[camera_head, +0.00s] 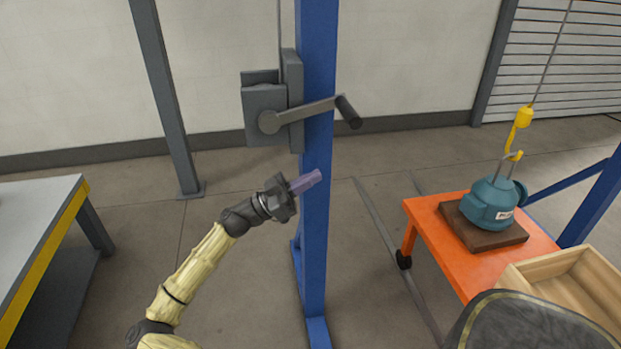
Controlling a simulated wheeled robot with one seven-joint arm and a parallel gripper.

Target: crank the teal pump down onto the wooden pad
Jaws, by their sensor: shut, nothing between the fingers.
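The teal pump (491,203) sits at the right, over the wooden pad (484,238) on an orange cart (434,222). Its base appears to touch the pad. A yellow hook (517,143) on a cable is at the shackle on the pump's top. The grey winch (265,113) is fixed to the blue post, with its crank arm (305,110) pointing right and slightly up to a dark handle (348,111). My gripper (306,182) is shut and empty, below the winch and crank handle, in front of the blue post.
The blue post (316,220) stands upright in the middle. An open wooden crate (566,283) is at the lower right. A grey table with a yellow edge (45,262) stands at the left. A grey column (165,95) rises behind. Floor is clear between table and post.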

